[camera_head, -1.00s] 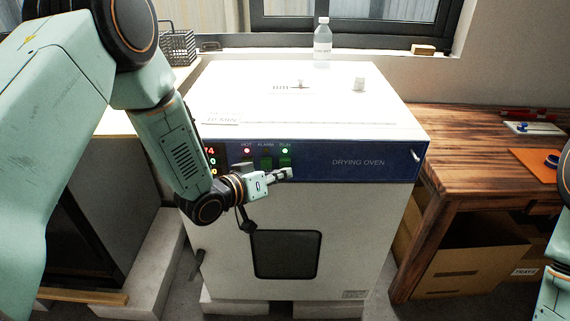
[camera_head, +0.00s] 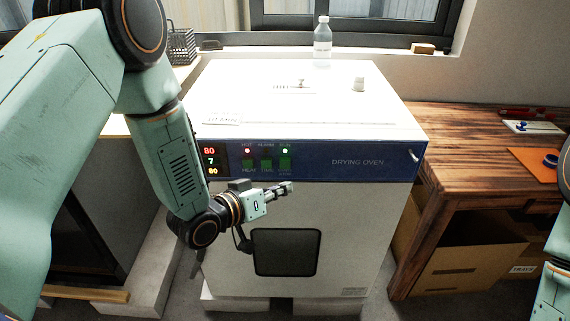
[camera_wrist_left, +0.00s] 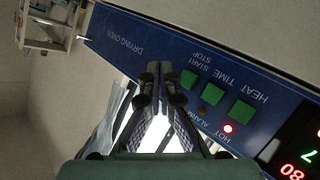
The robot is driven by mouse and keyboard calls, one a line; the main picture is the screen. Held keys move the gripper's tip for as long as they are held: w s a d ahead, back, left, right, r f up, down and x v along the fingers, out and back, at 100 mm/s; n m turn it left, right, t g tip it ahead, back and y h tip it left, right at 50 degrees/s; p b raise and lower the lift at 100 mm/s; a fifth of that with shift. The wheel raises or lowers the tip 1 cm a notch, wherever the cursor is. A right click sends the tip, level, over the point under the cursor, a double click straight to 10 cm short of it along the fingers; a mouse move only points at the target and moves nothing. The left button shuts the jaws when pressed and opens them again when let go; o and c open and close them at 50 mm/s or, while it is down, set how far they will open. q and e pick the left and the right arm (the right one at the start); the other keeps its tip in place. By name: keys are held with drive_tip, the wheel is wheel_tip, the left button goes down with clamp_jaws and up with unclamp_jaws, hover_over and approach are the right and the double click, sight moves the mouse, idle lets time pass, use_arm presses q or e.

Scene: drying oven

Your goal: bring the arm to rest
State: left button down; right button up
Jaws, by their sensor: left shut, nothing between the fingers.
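My left gripper (camera_head: 288,187) is shut and empty in front of the drying oven (camera_head: 375,235), just below its blue control panel (camera_head: 345,163). In the left wrist view its fingers (camera_wrist_left: 152,75) are together, pointing along the panel near the green buttons (camera_wrist_left: 212,94). In the head view the fingertips sit below the buttons (camera_head: 285,163). The display (camera_head: 209,160) shows 80, 7 and 60 in coloured digits. Two indicator lamps are lit, one red (camera_head: 248,151) and one green (camera_head: 285,151). Of my right arm, only part of a link shows at the right edge; its gripper is out of view.
A plastic bottle (camera_head: 322,40) stands behind the oven top. A wooden table (camera_head: 455,150) at right holds an orange mat (camera_head: 536,164) and small tools. Cardboard boxes (camera_head: 470,262) sit under it. A wire basket (camera_head: 181,46) is at back left.

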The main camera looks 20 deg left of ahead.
use_arm(q)
drive_tip(key=s+a+f+g+y, duration=0.4)
drive_tip(key=s+f+g, duration=0.2)
drive_tip(key=s+f, duration=0.7)
drive_tip(key=s+a+f+g+y, duration=0.1)
drive_tip(key=s+f+g, duration=0.1)
drive_tip(key=s, duration=0.9)
drive_tip(key=s+a+f+g+y, duration=0.1)
drive_tip(key=s+f+g, duration=0.2)
drive_tip(key=s, duration=0.9)
drive_tip(key=shift+a+f+g+y, duration=0.15)
drive_tip(key=shift+f+g+y, duration=0.2)
drive_tip(key=shift+g, duration=0.65)
